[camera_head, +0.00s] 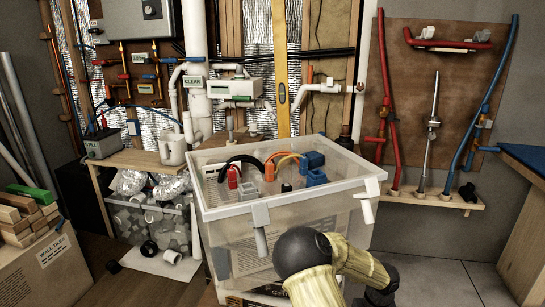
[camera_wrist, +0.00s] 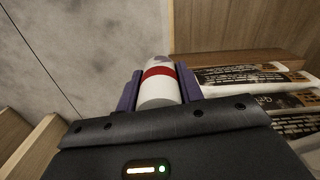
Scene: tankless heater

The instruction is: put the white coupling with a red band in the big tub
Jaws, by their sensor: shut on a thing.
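The white coupling with a red band (camera_wrist: 158,92) is held between the two purple fingers of my gripper (camera_wrist: 160,86) in the wrist view. It points away from the wrist, and its far end shows a greyish purple opening. In the head view my arm reaches down in front of the big tub, and the fingers and the coupling are hidden there. The big tub (camera_head: 240,216) is translucent with a white rim and stands in the middle of the head view.
A smaller clear bin (camera_head: 150,222) of white fittings stands left under a wooden shelf (camera_head: 135,160). A cardboard box (camera_head: 45,265) with wood blocks is at far left. Grey floor (camera_head: 450,275) is clear at right.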

